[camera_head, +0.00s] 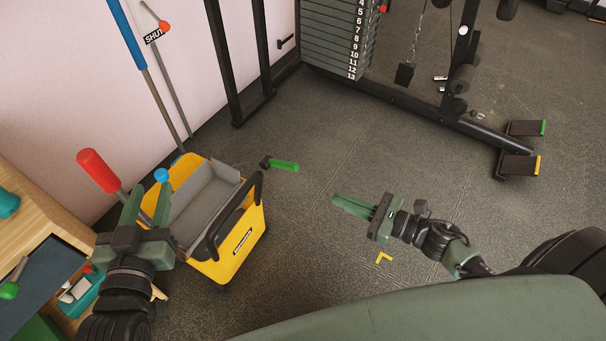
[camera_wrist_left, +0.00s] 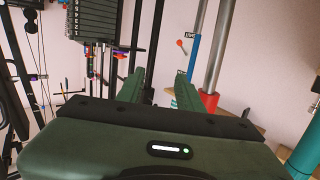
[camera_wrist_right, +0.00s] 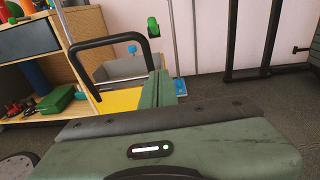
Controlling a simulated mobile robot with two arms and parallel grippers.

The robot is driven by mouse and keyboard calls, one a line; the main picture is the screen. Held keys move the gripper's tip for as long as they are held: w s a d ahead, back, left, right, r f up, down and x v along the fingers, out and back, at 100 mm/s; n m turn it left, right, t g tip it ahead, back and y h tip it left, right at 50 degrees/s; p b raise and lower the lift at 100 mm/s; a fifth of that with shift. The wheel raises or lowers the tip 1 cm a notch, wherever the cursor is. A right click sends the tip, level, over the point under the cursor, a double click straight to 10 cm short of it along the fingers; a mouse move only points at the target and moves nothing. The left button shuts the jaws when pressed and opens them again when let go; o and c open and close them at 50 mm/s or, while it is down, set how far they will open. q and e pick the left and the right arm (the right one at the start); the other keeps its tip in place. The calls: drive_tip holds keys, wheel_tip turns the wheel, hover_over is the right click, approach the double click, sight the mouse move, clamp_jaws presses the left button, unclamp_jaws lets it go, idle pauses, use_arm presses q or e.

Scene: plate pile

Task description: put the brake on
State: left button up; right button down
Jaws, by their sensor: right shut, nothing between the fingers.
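A yellow bucket (camera_head: 246,246) with a grey tray-like insert (camera_head: 204,206) and a black bar handle (camera_head: 212,236) stands on the floor; the bucket (camera_wrist_right: 122,99) also shows in the right wrist view. A green lever (camera_head: 284,166) with a black hub sticks out beside its far right side. No part is labelled as a brake. My left gripper (camera_head: 146,200) is open at the bucket's left side, near a red-gripped pole (camera_head: 98,170), with nothing visible between its fingers (camera_wrist_left: 158,85). My right gripper (camera_head: 352,204) is shut and empty above the floor, right of the bucket.
A wooden shelf unit (camera_head: 25,215) stands at the left. A blue-handled pole (camera_head: 127,35) and a SHUT sign (camera_head: 154,36) are by the wall. A weight machine (camera_head: 337,40) stands at the back. The floor (camera_head: 310,235) between bucket and right gripper is mostly clear.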

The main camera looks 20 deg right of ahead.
sight(282, 165)
drive_tip(key=shift+a, duration=0.1)
